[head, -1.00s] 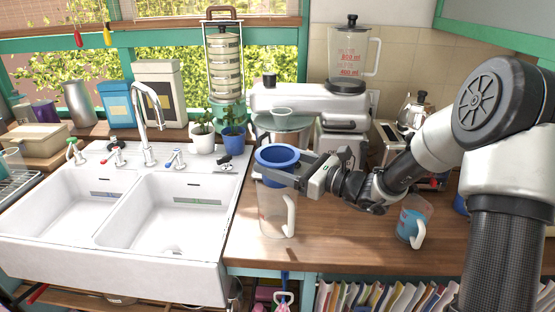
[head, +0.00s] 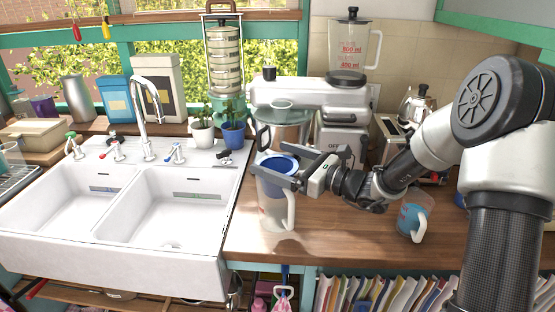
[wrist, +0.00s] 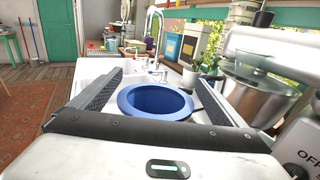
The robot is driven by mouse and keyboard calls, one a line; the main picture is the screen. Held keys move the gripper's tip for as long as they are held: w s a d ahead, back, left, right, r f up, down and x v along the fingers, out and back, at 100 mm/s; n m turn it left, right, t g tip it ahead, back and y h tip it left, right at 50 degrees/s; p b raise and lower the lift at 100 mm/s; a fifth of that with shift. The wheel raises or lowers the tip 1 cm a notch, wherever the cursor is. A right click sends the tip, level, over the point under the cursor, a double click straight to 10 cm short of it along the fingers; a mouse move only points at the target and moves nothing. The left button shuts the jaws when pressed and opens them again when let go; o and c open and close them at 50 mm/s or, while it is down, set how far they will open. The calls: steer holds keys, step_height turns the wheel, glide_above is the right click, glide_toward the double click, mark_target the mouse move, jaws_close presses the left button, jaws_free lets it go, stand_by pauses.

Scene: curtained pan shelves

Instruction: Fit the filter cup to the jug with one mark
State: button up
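The blue filter cup (head: 281,163) sits in the mouth of a clear jug (head: 272,212) with a pale handle, on the wooden counter right of the sink. Its rim looks about level. My gripper (head: 277,166) reaches in from the right at rim height, one finger in front of the cup and one behind. In the wrist view the cup (wrist: 156,102) lies between the widely spread fingers, with the right finger apart from the rim; the left gap is too small to tell. The jug is hidden below the cup there. Its marks are too faint to count.
A second small jug with a blue part (head: 412,221) stands on the counter at the right. A stand mixer (head: 310,95) and its bowl are close behind the cup. The double sink (head: 165,270) is left. The counter front is clear.

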steer(key=v, duration=1.7)
steer(key=shift+s+b, duration=0.15)
steer(key=shift+b, duration=0.15)
steer(key=shift+d, duration=0.1)
